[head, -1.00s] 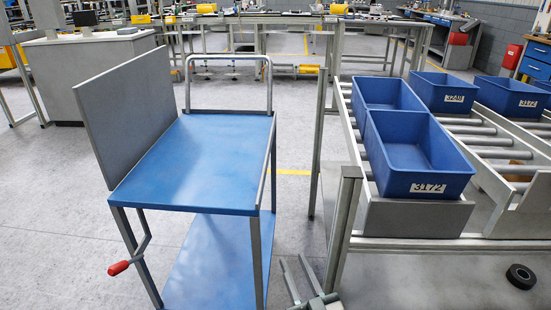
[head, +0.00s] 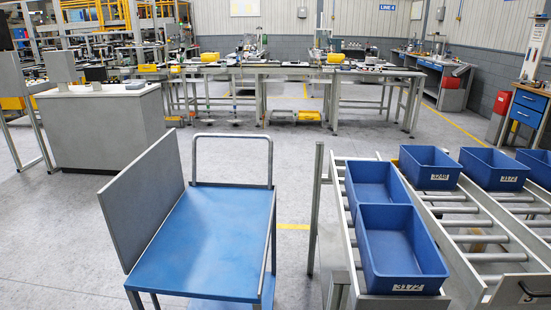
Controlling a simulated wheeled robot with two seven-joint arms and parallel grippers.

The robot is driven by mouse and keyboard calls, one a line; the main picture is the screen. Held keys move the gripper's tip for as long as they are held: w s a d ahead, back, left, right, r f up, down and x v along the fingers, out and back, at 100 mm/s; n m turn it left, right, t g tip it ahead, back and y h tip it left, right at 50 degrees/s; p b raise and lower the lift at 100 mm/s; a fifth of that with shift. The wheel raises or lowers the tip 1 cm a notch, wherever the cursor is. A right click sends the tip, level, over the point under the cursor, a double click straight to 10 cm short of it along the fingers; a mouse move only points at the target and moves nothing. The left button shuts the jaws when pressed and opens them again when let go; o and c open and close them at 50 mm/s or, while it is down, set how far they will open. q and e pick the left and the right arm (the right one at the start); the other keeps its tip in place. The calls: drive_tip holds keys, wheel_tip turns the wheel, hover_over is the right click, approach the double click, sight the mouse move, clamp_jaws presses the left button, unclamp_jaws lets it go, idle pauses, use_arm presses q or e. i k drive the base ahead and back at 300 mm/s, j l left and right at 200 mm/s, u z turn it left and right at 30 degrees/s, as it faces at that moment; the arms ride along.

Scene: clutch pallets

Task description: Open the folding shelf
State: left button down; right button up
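The folding shelf is a grey flat panel (head: 146,190) at the left side of the blue-topped cart (head: 205,250). The panel stands upright along the cart's left edge, rising above the blue top. A grey push-handle frame (head: 233,135) stands at the cart's far end. The cart's lower part, where a red-knobbed lever showed earlier, is below the picture now. Neither of my grippers is in the head view.
A roller rack (head: 450,215) with several blue bins (head: 402,245) stands close on the cart's right. A grey cabinet (head: 108,130) is behind left. Workbenches (head: 290,75) line the back. Open floor lies left of the cart.

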sight(135, 203)
drive_tip(key=j+z, duration=0.1)
drive_tip(key=j, duration=0.45)
drive_tip(key=j+z, duration=0.1)
drive_tip(key=j, duration=0.45)
drive_tip(key=j+z, duration=0.1)
drive_tip(key=j, duration=0.5)
drive_tip(key=k+j, duration=0.1)
drive_tip(key=j, duration=0.45)
drive_tip(key=j+z, duration=0.15)
drive_tip(key=j, duration=0.4)
drive_tip(key=k+j+z, duration=0.1)
drive_tip(key=j, duration=0.45)
drive_tip(key=k+j+z, duration=0.1)
drive_tip(key=j, duration=0.45)
